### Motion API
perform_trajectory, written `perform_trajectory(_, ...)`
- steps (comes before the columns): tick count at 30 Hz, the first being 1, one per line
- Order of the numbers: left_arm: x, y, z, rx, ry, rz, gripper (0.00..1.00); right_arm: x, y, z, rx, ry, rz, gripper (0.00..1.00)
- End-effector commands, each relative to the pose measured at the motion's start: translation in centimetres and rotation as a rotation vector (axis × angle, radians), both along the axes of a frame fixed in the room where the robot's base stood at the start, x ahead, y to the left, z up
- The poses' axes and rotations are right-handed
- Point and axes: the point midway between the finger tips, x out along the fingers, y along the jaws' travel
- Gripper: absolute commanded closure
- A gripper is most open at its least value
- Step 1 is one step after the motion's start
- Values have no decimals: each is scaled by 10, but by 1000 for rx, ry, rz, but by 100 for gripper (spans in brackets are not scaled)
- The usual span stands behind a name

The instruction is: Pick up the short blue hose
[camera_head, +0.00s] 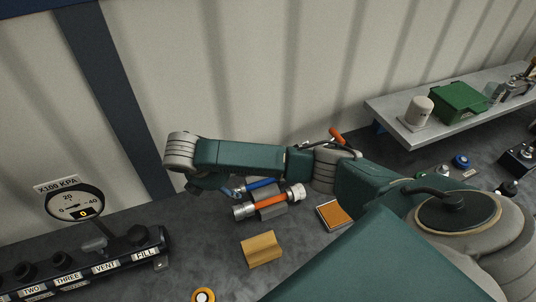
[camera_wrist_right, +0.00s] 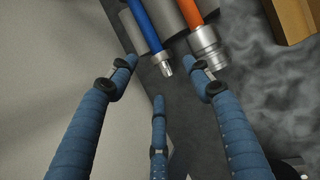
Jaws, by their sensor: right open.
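My left gripper is not in view.
A wooden block (camera_head: 261,250) and an orange-topped pad (camera_head: 333,214) lie nearby on the dark bench. A labelled valve manifold (camera_head: 95,262) with a gauge (camera_head: 75,203) stands at left. A grey shelf (camera_head: 445,122) holds a green box (camera_head: 458,102). A ribbed wall rises behind.

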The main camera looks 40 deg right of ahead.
Motion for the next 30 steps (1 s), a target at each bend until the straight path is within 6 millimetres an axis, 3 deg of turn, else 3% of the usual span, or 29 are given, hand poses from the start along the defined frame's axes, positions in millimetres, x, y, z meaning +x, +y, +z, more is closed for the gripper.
perform_trajectory(7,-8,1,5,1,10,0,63,4,-11,-20,-2,0,0,50)
perform_trajectory(18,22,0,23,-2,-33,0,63,9,-29,-64,-1,0,1,50)
perform_trajectory(26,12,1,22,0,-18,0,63,9,-30,-68,-1,0,2,50)
perform_trajectory(30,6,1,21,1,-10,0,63,9,-30,-68,-1,0,2,74)
